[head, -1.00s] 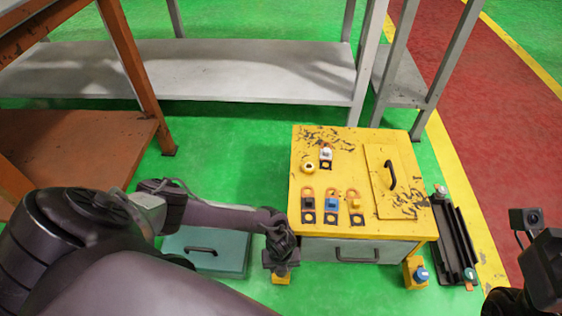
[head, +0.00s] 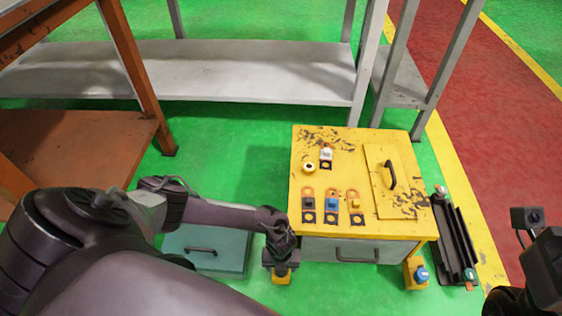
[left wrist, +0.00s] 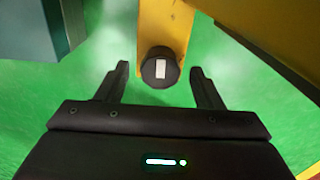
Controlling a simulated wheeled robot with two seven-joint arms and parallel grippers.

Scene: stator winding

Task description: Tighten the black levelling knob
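The black levelling knob (left wrist: 160,69) shows in the left wrist view as a round black cap with a white mark, on a yellow foot (left wrist: 165,25). My left gripper (left wrist: 160,78) is open, with one finger on each side of the knob and visible gaps between. In the head view my left gripper (head: 281,266) is low at the front left corner of the yellow cabinet (head: 300,150), and it hides the knob there. My right gripper (head: 545,268) is only partly in view at the right edge, and its fingers do not show.
A teal box (head: 205,248) with a black handle lies on the floor left of the cabinet. A blue knob (head: 422,274) sits on a yellow foot at the front right. Black rails (head: 455,240) lie to the right.

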